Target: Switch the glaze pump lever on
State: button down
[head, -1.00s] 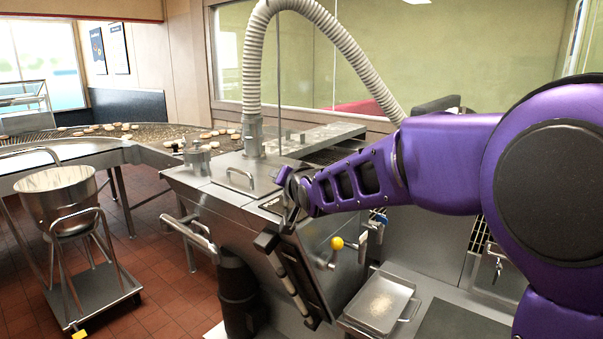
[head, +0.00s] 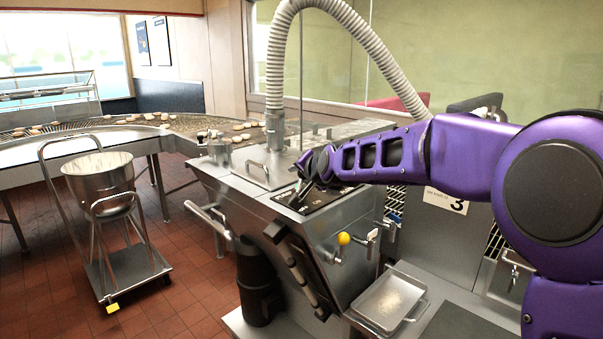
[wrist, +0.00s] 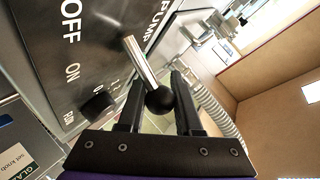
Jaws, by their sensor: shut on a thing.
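The glaze pump lever (wrist: 141,62) has a silver shaft and a black ball knob (wrist: 160,100). It stands out from a dark control panel (wrist: 45,45) with white PUMP, OFF and ON lettering. In the wrist view the knob is between my two fingers, and my gripper (wrist: 153,97) is shut on it. In the head view my gripper (head: 306,188) is at the panel (head: 322,200) on top of the steel glaze machine (head: 250,190); the lever is too small and covered to make out there.
A black knob (wrist: 97,103) sits on the panel near my left finger. A ribbed hose (head: 350,40) arches above the machine. A yellow-knobbed valve (head: 344,239) and a steel tray (head: 390,300) are at the front. A bowl trolley (head: 125,265) stands left on open tiled floor.

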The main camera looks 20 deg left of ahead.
jog(key=shift+w+g, duration=0.1)
jog(key=shift+g, duration=0.2)
dwell(0.4)
jog(key=c, duration=0.6)
grip_release()
jog(key=shift+f, duration=0.1)
jog(key=shift+d, duration=0.1)
jog(key=b+v, duration=0.1)
jog(key=v, duration=0.9)
jog(key=shift+d+b, duration=0.15)
jog(key=shift+b, duration=0.2)
jog(key=p+v, duration=0.4)
jog(key=v, duration=0.3)
